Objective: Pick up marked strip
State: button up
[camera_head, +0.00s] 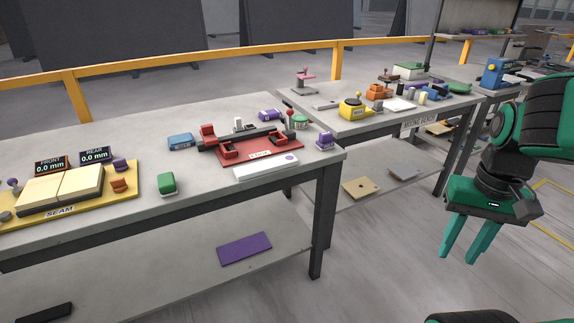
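A white strip (265,168) with a small purple round mark near its right end lies flat at the front edge of the near stone-topped table (225,195). It is just in front of a red fixture (250,148), at the table's right part. My gripper (459,258) hangs at the right of the view, its two green fingers pointing down and spread apart with nothing between them. It is clear of the tables, well to the right of the strip.
A yellow SEAM fixture (125,185) fills the left. A second table (360,125) with several tools stands behind. Open floor (390,250) lies before my gripper.

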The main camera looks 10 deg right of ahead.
aim_at(242, 173)
jog(key=z, duration=0.1)
jog(key=i, duration=1)
jog(key=u, duration=0.05)
